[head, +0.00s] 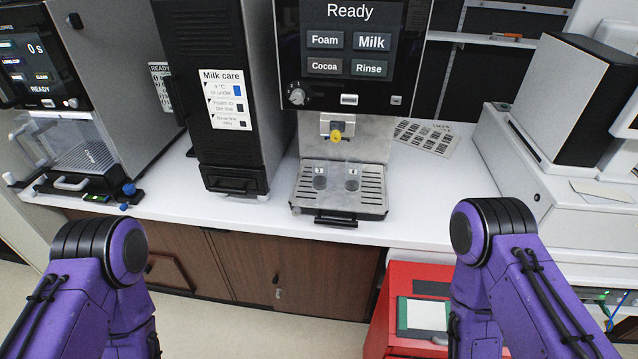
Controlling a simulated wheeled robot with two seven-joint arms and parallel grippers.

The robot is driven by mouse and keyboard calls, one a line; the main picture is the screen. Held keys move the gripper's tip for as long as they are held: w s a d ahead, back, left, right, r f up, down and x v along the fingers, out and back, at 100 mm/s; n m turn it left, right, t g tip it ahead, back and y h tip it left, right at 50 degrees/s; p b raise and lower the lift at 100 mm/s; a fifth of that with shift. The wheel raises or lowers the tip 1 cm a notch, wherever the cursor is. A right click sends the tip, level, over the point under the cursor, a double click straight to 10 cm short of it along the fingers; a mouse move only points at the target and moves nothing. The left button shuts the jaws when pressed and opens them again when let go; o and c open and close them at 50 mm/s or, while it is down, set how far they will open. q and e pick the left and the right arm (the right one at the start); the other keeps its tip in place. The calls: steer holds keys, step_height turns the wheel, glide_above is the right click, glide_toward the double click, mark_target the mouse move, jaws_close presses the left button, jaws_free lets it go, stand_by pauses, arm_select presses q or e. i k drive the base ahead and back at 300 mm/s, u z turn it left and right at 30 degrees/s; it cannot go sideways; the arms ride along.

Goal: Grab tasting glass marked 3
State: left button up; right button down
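Two small clear tasting glasses stand upright on the metal drip tray (374,203) of the middle coffee machine, below its spout. One is the left glass (320,179) and the other is the right glass (352,181), with a gap between them. Each has a small pale mark near its top. The marks are too small to read surely, so I cannot tell which glass is marked 3. My two purple arms come in at the lower left and lower right, in front of the counter. Both grippers are out of view.
The spout with a yellow tip (336,133) hangs above the tray. A black milk unit (222,100) stands left of the tray, and a barcode sheet (424,137) lies to its right. The white counter (430,200) is clear right of the tray. A red box (385,335) sits below.

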mark_target(320, 175)
steer(key=k, duration=0.4)
steer(key=u, duration=0.9)
steer(key=i, duration=0.95)
steer(key=z, duration=1.7)
